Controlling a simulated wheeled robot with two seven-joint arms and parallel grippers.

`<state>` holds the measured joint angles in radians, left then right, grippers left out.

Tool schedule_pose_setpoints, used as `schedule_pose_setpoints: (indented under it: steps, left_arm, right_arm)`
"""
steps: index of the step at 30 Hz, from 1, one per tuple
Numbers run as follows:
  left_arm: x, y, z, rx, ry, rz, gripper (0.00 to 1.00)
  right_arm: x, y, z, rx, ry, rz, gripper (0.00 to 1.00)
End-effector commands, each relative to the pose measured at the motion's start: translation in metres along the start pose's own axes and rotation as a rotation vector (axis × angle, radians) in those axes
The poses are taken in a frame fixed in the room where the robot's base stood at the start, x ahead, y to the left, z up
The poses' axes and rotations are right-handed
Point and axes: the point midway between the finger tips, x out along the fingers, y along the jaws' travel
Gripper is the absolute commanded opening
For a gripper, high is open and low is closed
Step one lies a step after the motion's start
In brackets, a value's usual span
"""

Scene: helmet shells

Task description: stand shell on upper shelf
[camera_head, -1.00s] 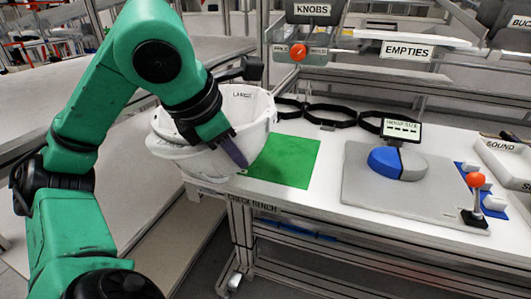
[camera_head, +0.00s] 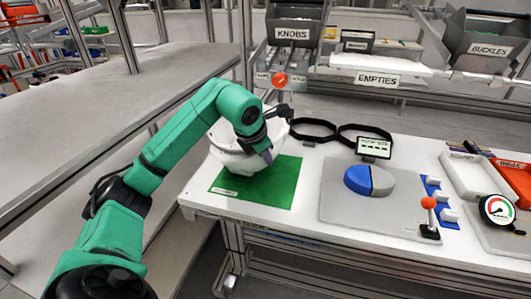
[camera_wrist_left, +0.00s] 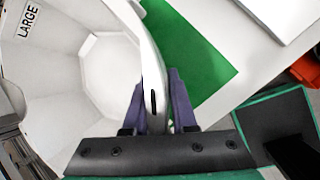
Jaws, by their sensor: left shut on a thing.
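The white helmet shell (camera_head: 234,160) is at the left end of the check bench, over or on the green mat (camera_head: 273,193); I cannot tell whether it touches. My left gripper (camera_head: 268,156) is shut on its rim. In the left wrist view the shell (camera_wrist_left: 112,70) shows its hollow inside with a "LARGE" label, and the purple fingers of my left gripper (camera_wrist_left: 158,105) clasp the rim from both sides. The grey shelf (camera_head: 75,95) on the left has a lower level (camera_head: 160,240) beneath it. My right gripper is not in view.
Black rings (camera_head: 313,131) lie behind the mat. A grey plate (camera_head: 340,205) with a blue and grey dome (camera_head: 370,180) and an orange-knobbed lever (camera_head: 429,215) is to the right. Bins marked KNOBS (camera_head: 293,27) and BUCKLES (camera_head: 488,40) stand at the back. The grey shelf's top is largely bare.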

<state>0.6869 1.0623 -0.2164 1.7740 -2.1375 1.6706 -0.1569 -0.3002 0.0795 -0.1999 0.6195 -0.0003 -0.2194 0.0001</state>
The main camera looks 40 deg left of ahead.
Motion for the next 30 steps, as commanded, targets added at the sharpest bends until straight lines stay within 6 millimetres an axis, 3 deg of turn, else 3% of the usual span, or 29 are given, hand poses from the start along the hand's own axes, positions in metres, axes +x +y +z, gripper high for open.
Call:
schedule_pose_setpoints:
  steps: [8,9,11,12,23,26,30]
  left_arm:
    - [0.002,0.000,-0.001,0.000,-0.006,0.003,0.00]
    - [0.003,-0.001,-0.002,-0.001,-0.003,0.001,0.29]
    - [0.003,-0.001,-0.001,-0.001,-0.004,0.001,0.52]
    - [0.003,-0.001,-0.001,-0.001,-0.004,0.001,0.55]
    - [-0.004,0.000,0.000,-0.001,-0.005,0.002,0.55]
    - [-0.023,0.001,0.000,-0.001,-0.007,0.004,0.55]
    - [-0.063,0.001,0.000,0.000,-0.008,0.006,0.55]
  right_arm:
    - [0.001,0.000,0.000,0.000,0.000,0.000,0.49]
    - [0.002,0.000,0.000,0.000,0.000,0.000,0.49]
    - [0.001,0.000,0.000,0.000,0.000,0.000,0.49]
    - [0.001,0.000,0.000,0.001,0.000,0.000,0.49]
    - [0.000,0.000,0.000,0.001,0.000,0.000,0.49]
    - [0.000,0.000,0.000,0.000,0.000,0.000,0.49]
    - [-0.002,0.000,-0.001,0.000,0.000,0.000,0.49]
